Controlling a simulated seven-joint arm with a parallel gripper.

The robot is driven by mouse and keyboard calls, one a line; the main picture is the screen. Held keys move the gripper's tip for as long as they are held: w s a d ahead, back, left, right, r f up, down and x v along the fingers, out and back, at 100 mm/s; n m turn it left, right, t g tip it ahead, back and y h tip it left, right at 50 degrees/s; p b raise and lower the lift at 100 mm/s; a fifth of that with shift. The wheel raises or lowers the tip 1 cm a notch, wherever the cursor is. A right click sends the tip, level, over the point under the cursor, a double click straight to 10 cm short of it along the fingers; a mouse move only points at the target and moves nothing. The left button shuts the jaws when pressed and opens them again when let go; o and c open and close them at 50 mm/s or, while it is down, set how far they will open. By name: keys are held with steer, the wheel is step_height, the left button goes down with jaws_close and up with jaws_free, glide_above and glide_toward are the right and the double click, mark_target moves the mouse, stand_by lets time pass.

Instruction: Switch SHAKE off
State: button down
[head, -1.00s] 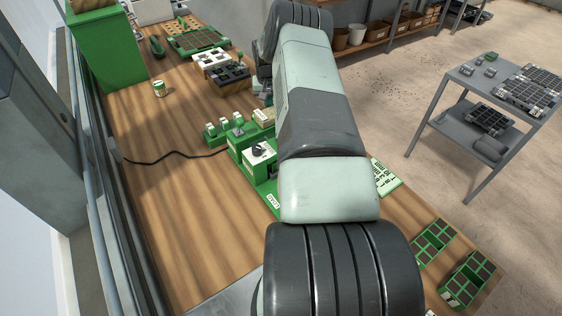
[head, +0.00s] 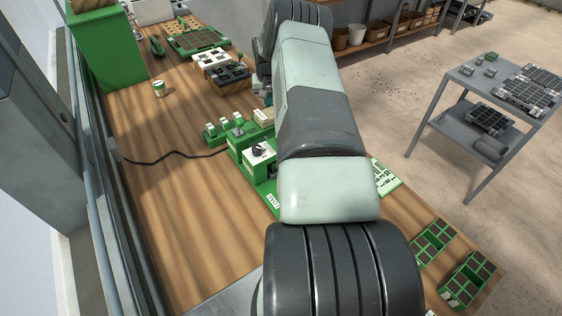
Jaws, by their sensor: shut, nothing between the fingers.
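The green seeder machine (head: 234,146) stands on the wooden bench, left of my arm. At its far left end is a green block with several small pale-topped parts (head: 224,125) in a row. A white-faced panel with a black knob (head: 259,150) sits nearer. I cannot read any SHAKE label or tell which part is its switch, nor its position. My arm crosses the middle of the view and hides the machine's right side. My gripper is hidden behind my own arm, so its distance from the machine does not show.
A black cable (head: 170,157) runs from the machine to the bench's left edge. A small tin (head: 159,88) and a green tray (head: 198,40) stand farther back. Green cell trays (head: 466,279) lie at front right. The bench's left front (head: 190,230) is clear. A grey trolley (head: 470,90) stands right.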

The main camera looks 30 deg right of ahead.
steer(key=shift+r, duration=2.65)
steer(key=shift+r, duration=0.1)
steer(key=s+a+r+n+t, duration=0.1)
steer(key=s+a+r, duration=0.1)
steer(key=a+r, duration=0.65)
steer(key=s+a+r+n, duration=0.2)
steer(key=a+r, duration=0.4)
steer(key=r, duration=0.6)
steer(key=s+a+r+n+t, duration=0.1)
steer(key=s+a+r+n, duration=0.1)
steer(key=s+a+r, duration=0.9)
steer(key=s+a+t, duration=0.1)
steer(key=s+a, duration=0.1)
steer(key=s, duration=1)
steer(key=s+a+r+n+t, duration=0.1)
steer(key=s+a, duration=0.2)
steer(key=s, duration=1)
steer(key=shift+s+a+r+y, duration=0.15)
steer(key=shift+r+y, duration=0.05)
steer(key=shift+y, duration=0.2)
